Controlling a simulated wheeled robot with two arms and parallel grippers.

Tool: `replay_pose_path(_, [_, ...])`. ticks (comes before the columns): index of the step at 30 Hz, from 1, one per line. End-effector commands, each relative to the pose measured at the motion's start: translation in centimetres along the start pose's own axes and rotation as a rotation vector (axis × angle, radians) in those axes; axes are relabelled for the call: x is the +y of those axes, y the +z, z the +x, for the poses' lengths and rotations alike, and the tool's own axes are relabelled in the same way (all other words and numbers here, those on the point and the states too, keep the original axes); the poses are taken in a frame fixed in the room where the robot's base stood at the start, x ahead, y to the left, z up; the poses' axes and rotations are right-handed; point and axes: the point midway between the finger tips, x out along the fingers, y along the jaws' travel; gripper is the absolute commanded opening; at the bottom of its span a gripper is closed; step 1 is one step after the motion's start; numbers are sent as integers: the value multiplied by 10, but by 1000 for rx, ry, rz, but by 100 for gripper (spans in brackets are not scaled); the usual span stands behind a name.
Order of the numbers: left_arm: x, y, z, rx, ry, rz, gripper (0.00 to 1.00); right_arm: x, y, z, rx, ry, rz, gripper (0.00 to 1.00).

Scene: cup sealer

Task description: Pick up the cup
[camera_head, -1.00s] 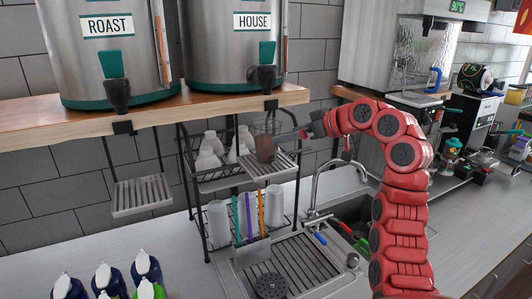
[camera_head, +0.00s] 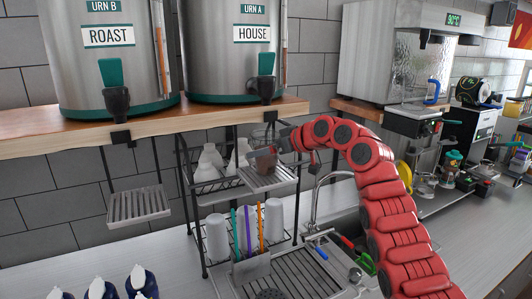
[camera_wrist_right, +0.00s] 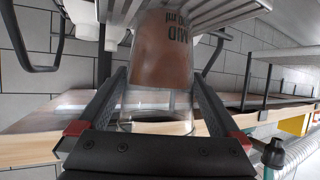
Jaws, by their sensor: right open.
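The cup (camera_head: 264,162) is clear with brown contents. It stands on the drip tray (camera_head: 270,180) under the HOUSE urn (camera_head: 232,50). My right gripper (camera_head: 278,153) reaches it from the right at the tray. In the right wrist view the cup (camera_wrist_right: 160,65), with dark lettering, lies between the two spread fingers of my right gripper (camera_wrist_right: 158,95). The fingers flank it on both sides. Its clear end overlaps the palm area in the picture. My left gripper is not in view.
The ROAST urn (camera_head: 105,55) stands on the wooden shelf (camera_head: 150,128), with an empty drip tray (camera_head: 138,204) below. A wire rack (camera_head: 205,268) with white cups (camera_head: 217,238) stands below and behind the cup. A faucet (camera_head: 318,195) and sink lie to the right.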

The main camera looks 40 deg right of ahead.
Motion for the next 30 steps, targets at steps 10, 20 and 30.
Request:
replay_pose_path(10, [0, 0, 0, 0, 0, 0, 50, 0, 1, 0, -1, 0, 1, 77])
replay_pose_path(20, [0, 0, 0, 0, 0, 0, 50, 0, 1, 0, -1, 0, 1, 19])
replay_pose_path(30, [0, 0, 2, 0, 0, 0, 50, 0, -4, -2, 1, 0, 0, 8])
